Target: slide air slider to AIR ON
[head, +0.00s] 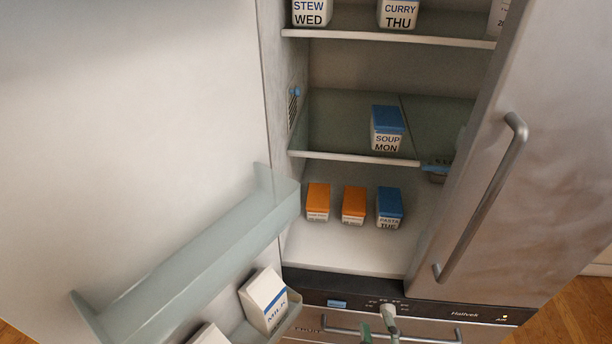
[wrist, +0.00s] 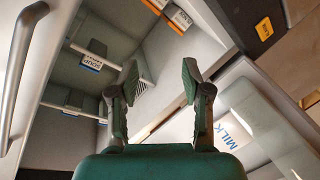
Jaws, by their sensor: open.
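A dark slotted vent (head: 293,107) is on the left inner wall of the open fridge compartment, at middle-shelf height. A small blue tab (head: 295,91), which looks like the air slider, sits at its top. No AIR ON lettering is readable there. In the wrist view a slotted grille (wrist: 141,90) shows between my fingers, beyond them; its blue tab cannot be made out. My gripper (wrist: 160,74) is open and empty, its two green fingers spread apart. In the head view only part of my green gripper (head: 376,331) shows at the bottom edge, low in front of the fridge's control panel.
The left door stands open, with a bin (head: 190,262) and a milk carton (head: 265,300). The right door (head: 540,150) has a long handle. A SOUP MON box (head: 387,130) stands on the middle shelf; orange boxes (head: 317,203) and a PASTA box (head: 389,208) stand below.

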